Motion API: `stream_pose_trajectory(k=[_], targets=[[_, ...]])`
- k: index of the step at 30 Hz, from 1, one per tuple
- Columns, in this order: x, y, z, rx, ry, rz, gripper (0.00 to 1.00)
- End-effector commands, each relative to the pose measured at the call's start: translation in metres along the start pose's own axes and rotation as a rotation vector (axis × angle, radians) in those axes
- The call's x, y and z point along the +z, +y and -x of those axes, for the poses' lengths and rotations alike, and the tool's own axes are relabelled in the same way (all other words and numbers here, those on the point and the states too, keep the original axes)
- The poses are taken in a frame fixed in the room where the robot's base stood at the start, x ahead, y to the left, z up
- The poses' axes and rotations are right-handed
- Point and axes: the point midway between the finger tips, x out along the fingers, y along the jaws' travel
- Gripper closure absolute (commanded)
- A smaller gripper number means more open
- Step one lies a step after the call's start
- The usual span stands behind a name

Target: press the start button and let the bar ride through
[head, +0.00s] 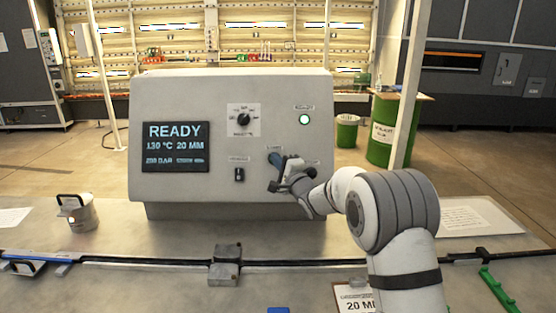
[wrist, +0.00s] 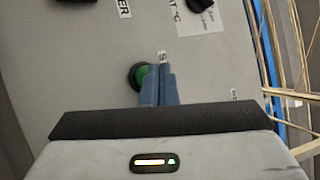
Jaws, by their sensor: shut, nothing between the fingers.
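A grey control cabinet (head: 160,100) stands on the bench, and its screen (head: 176,146) reads READY, 130 °C, 20 MM. My gripper (head: 275,158) is shut and empty at the lower right of the panel. In the wrist view its blue fingertips (wrist: 160,72) lie over the right part of a round green button (wrist: 136,76) with a dark ring. A label beginning with S is beside it, partly hidden. Whether the fingertips touch the button I cannot tell. The button is hidden in the head view. A dark long strip (head: 150,262) runs along the bench through a grey metal block (head: 226,265); I cannot tell whether it is the bar.
A round lamp (head: 305,119) glows pale green. The panel also has a dial (head: 244,119) and a small switch (head: 239,175). A metal can (head: 78,214) stands at left.

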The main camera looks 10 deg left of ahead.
Motion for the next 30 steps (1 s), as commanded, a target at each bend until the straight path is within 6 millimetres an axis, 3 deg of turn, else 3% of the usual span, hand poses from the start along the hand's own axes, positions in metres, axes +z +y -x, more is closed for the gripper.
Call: stream_pose_trajectory(k=[30], targets=[[-0.004, 0.0052, -0.0055, 0.0, 0.001, 0.0, 1.0]])
